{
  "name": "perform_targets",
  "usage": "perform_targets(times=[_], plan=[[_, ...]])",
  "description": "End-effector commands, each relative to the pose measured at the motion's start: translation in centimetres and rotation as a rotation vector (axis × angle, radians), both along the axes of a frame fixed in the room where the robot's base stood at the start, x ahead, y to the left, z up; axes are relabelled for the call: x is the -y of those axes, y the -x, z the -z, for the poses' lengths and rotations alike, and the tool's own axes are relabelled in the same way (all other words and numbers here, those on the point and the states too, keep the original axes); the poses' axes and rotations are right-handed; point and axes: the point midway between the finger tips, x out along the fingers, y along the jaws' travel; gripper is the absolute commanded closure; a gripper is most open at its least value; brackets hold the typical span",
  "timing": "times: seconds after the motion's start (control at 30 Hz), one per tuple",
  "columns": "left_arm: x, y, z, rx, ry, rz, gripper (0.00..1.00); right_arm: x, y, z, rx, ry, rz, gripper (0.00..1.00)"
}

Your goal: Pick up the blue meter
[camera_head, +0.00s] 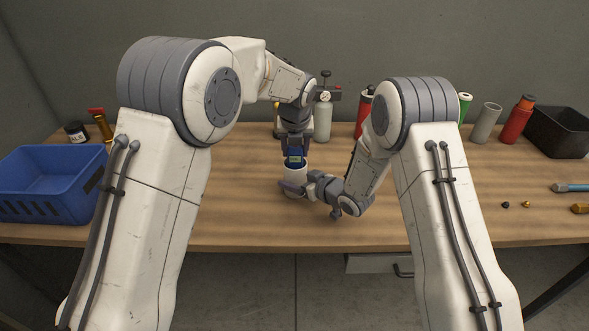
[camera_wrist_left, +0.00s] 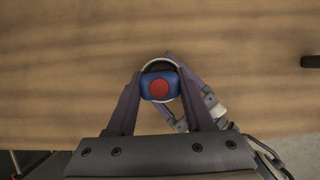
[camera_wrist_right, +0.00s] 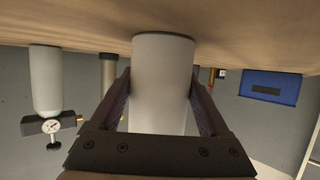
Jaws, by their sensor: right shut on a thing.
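The blue meter (camera_head: 294,154) with a small greenish display stands upright in the mouth of a white cup (camera_head: 294,188); its lower part is hidden in the cup. In the left wrist view the blue meter (camera_wrist_left: 160,87) shows its top with a round red spot. My left gripper (camera_head: 295,150) points straight down over it, open, with one finger on each side of the meter. My right gripper (camera_head: 297,187) comes from the right and is shut on the cup, which also fills the middle of the right wrist view (camera_wrist_right: 162,85).
A blue crate (camera_head: 50,185) stands at the left and a black bin (camera_head: 560,130) at the back right. A gas cylinder with a gauge (camera_head: 323,120), red bottles (camera_head: 516,120) and a grey tube (camera_head: 486,123) line the back. Small parts lie at the right.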

Motion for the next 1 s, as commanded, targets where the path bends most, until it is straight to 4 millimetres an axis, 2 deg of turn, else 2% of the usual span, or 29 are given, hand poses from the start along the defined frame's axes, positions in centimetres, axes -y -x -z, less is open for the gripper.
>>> perform_targets(times=[0.27,0.43,0.57,0.8,1.0], plan=[[0.0,0.0,-0.1,0.001,0.000,0.000,1.00,0.0,0.0,-0.1,0.001,-0.001,0.000,0.79],[0.0,-0.1,-1.7,0.005,0.001,-0.001,1.00,0.0,0.0,-0.1,0.001,-0.001,0.000,0.79],[0.1,-0.1,-4.5,0.007,0.004,-0.001,1.00,0.0,0.0,-0.1,0.001,-0.001,0.000,0.79],[0.1,-0.1,-11.4,0.007,0.004,-0.001,1.00,0.0,0.0,0.0,0.001,-0.001,0.000,0.79],[0.0,-0.1,-15.7,0.004,0.002,0.000,1.00,0.0,0.0,0.0,0.001,-0.001,0.000,0.79]])
